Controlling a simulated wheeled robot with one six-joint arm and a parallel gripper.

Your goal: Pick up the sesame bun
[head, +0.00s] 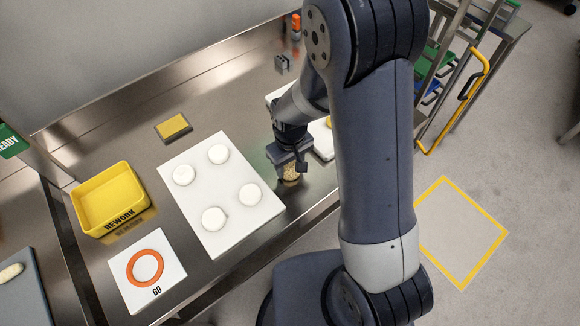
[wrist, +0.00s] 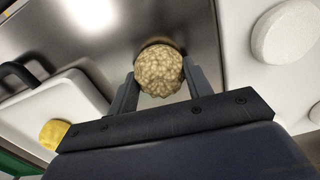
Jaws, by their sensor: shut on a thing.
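The sesame bun (wrist: 158,70) is round, tan and covered with seeds. In the wrist view it sits between the two fingers of my gripper (wrist: 160,85), which are shut on it, one at each side. In the head view my gripper (head: 291,171) points down over the steel counter, between two white boards, with part of the bun (head: 291,173) showing below it. The bun is close to the steel surface; I cannot tell whether it touches it. My arm hides part of the right board.
A white board (head: 233,180) with several pale dough rounds lies left of my gripper. Another white board (head: 322,145) with a yellow piece lies right. A yellow REWORK bin (head: 103,199), a yellow sponge-like block (head: 173,127) and a GO card (head: 171,268) with an orange ring are further left.

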